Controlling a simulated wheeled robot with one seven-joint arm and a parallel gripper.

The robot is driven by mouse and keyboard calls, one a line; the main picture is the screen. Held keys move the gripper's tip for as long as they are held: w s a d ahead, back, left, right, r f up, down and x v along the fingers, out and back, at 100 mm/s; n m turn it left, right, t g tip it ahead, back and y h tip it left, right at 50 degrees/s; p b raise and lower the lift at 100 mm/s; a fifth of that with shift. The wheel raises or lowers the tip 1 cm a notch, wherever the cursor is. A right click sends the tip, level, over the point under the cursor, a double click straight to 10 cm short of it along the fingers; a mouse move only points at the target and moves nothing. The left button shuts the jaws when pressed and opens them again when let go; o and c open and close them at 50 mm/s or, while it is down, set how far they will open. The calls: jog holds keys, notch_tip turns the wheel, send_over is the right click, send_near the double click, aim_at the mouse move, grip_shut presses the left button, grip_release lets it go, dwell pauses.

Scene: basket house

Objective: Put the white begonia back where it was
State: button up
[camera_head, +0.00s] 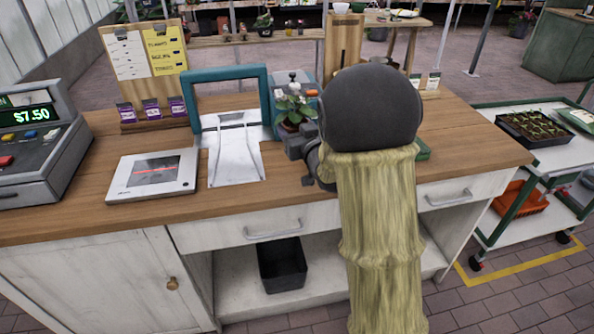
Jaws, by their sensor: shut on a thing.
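The white begonia (294,106) is a small potted plant with green leaves and a pale bloom on top. It is upright over the wooden counter, just right of the teal-framed device's chute. My gripper (296,136) is shut on the begonia's pot from the near right side. My arm's dark rounded joint and pale sleeve hide the counter to the right of it. I cannot tell whether the pot touches the counter.
The wooden counter (80,222) holds a cash register (38,148), a flat scanner (152,175), the teal-framed device (228,75) and a notice board (148,60) with seed packets. A cart (545,160) with a seedling tray stands at right. Plants stand on back shelves.

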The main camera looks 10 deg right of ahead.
notch_tip(320, 180, down, 6)
dwell(0.4)
jog(key=shift+f+b, duration=0.3)
jog(key=shift+f, duration=1.6)
jog(key=shift+f, duration=0.15)
jog(key=o, duration=1.1)
jog(key=shift+c, duration=0.2)
